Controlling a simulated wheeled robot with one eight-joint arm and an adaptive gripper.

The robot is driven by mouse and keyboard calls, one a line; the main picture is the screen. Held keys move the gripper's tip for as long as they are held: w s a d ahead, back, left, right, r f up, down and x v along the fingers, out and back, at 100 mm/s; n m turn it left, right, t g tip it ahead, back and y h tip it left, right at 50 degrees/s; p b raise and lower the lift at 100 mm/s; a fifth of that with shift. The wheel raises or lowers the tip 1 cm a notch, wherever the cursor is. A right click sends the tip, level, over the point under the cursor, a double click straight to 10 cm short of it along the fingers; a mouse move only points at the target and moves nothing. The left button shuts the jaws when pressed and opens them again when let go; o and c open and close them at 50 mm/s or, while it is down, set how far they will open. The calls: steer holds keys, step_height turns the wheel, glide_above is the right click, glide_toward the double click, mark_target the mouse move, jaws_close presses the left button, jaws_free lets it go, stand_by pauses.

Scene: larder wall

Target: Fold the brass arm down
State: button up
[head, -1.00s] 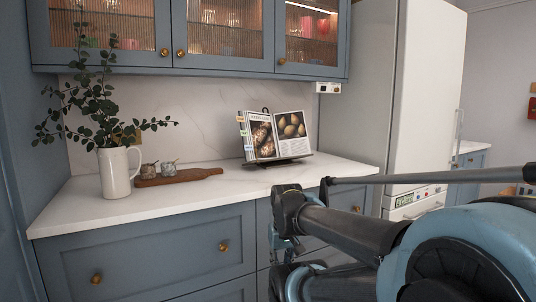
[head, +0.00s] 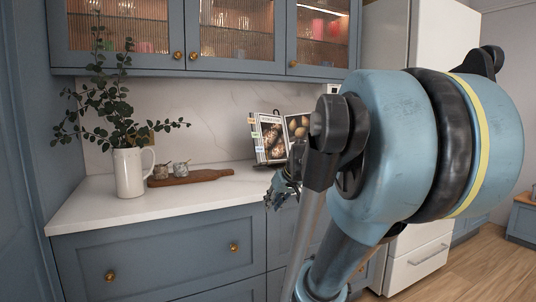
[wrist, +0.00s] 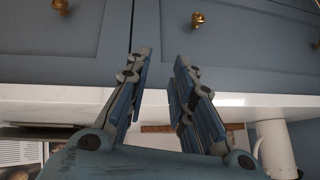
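I cannot make out a brass arm for certain. A small brass-coloured patch (head: 151,134) shows on the splashback behind the plant, mostly hidden by leaves. The drawer fronts lie beyond the fingertips.
A white jug (head: 130,172) with leafy stems stands on the counter (head: 90,208) at left. A wooden board (head: 190,178) with two small pots lies beside it. An open book (head: 270,140) stands at the back. Wall cabinets (head: 120,35) hang above; drawers (head: 170,255) have brass knobs.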

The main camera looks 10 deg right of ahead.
steer(key=w+d+r+t, duration=0.35)
steer(key=w+r, duration=0.55)
steer(key=w, duration=0.3)
steer(key=w+d+r+t, duration=0.3)
steer(key=w+d+r, duration=0.2)
steer(key=w+r, duration=0.55)
steer(key=shift+n+y, duration=0.3)
steer(key=shift+n, duration=0.1)
steer(key=x, duration=1.8)
steer(key=shift+w+d+f, duration=0.25)
steer(key=shift+d+f, duration=0.05)
steer(key=shift+f, duration=0.2)
steer(key=shift+c, duration=0.2)
jaws_close()
